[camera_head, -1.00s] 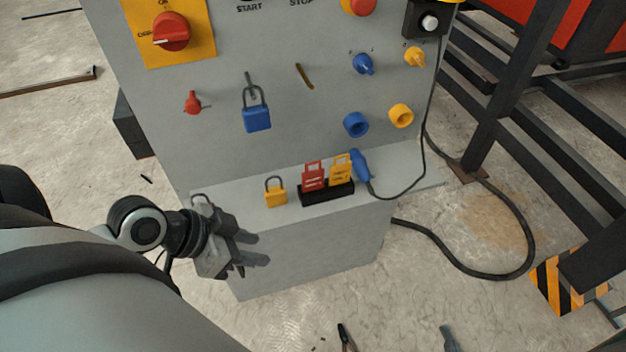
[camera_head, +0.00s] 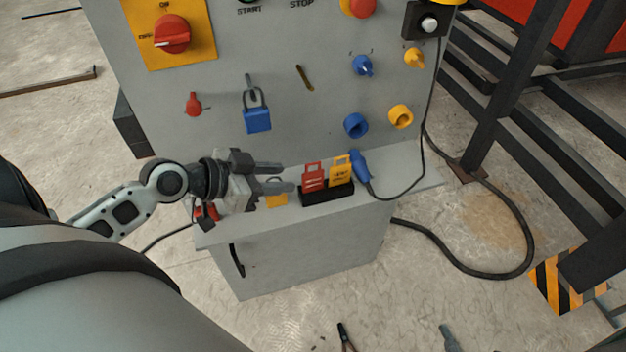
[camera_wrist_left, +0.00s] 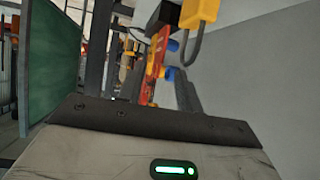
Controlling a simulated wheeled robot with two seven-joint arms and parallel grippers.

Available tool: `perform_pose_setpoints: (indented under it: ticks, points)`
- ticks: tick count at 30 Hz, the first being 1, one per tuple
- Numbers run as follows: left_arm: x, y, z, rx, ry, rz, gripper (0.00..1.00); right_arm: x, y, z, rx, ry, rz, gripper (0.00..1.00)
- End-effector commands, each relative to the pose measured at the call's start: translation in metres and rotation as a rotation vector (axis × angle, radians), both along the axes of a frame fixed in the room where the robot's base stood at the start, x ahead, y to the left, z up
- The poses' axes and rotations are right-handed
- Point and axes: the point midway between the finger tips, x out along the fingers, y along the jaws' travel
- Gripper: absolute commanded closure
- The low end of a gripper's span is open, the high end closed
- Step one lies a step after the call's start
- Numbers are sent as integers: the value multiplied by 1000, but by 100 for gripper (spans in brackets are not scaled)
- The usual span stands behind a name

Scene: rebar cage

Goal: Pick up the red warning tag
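The red warning tag (camera_head: 314,176) stands upright in a black holder (camera_head: 328,195) on the cabinet's ledge, beside a yellow tag (camera_head: 341,171). My left gripper (camera_head: 286,177) is open over the ledge, its fingers pointing right toward the red tag and apart from it. A yellow padlock (camera_head: 277,199) is partly hidden behind the lower finger; I cannot tell whether they touch. In the left wrist view, the red tag (camera_wrist_left: 154,62) shows ahead between the two fingers (camera_wrist_left: 161,90), and the yellow padlock (camera_wrist_left: 200,12) is close at the top. My right gripper is not in view.
The grey panel rises behind the ledge, with a blue padlock (camera_head: 257,120), a red switch (camera_head: 172,33) and blue and yellow sockets. A blue plug (camera_head: 360,166) with a black cable is right of the holder. A red padlock (camera_head: 207,212) is below my left wrist.

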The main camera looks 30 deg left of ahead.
Motion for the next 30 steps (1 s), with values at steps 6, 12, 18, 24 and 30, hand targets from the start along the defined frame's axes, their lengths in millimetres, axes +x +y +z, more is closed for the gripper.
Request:
perform_pose_setpoints:
  ticks: [6, 12, 18, 24, 30]
  points:
    - [11, -7, -7, 1, 1, -1, 65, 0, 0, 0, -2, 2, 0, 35]
    - [32, -17, -17, -4, -2, 0, 65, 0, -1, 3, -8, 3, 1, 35]
    - [49, -26, -30, 0, 1, -1, 65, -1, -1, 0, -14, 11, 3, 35]
    - [51, -27, -32, 2, 1, -2, 65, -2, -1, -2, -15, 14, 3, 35]
    - [50, -27, -32, 2, 1, -2, 100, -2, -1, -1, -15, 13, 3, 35]
